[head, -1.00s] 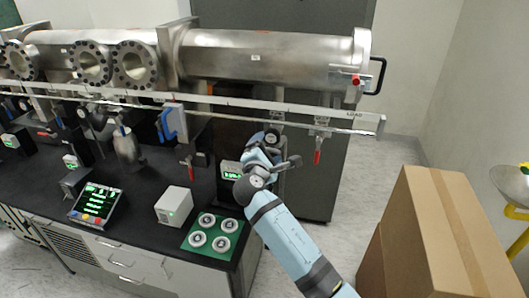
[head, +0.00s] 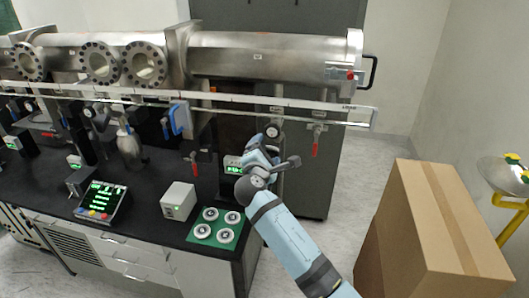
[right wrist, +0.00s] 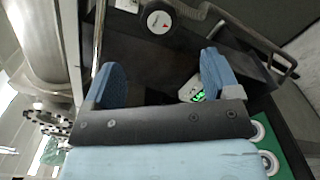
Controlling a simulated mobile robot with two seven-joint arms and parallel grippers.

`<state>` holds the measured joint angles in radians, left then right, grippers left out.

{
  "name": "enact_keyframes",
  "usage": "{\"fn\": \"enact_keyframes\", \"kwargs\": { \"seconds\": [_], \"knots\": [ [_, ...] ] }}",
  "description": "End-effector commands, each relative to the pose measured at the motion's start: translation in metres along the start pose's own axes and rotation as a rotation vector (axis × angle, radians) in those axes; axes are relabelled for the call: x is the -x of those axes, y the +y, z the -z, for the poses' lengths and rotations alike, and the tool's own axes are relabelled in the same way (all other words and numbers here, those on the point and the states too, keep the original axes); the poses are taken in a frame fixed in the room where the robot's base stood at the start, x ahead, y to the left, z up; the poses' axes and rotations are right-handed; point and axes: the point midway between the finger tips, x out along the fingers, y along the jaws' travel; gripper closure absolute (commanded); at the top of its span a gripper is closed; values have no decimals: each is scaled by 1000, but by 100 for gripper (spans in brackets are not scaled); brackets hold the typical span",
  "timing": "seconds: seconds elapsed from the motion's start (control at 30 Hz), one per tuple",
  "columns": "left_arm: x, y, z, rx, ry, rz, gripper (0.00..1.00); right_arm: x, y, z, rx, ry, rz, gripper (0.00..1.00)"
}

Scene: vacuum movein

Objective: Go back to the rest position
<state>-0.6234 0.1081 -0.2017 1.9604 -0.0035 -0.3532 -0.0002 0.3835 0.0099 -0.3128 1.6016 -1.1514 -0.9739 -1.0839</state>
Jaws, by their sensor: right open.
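My right arm, light blue and grey, reaches up from the bottom in the head view, and its gripper (head: 262,152) is at the right end of the black bench. In the right wrist view the two blue fingers of this gripper (right wrist: 160,80) stand well apart with nothing held between them. A small meter with a green display (right wrist: 192,92) shows beyond the fingers there. A round gauge (right wrist: 159,21) is above them. My left gripper is not in view.
The steel vacuum tube (head: 265,57) and a metal rail (head: 260,108) with red-handled valves (head: 315,148) run above the bench. A green mat (head: 232,241) with several round flanges lies beside a white box (head: 178,201). A cardboard box (head: 445,220) stands right; floor between is clear.

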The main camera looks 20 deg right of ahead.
Motion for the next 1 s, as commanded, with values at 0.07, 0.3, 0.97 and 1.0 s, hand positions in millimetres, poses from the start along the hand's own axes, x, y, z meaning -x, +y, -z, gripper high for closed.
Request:
{"fn": "enact_keyframes", "kwargs": {
  "seconds": [0.07,0.3,0.97,1.0],
  "knots": [
    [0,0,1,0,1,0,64,0,0,0,0,0,0,18],
    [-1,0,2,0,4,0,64,8,-20,9,-40,44,17,18],
    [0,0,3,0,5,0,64,290,-326,55,-1423,568,799,18],
    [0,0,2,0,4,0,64,305,-333,50,-1499,560,847,18]
  ]
}}
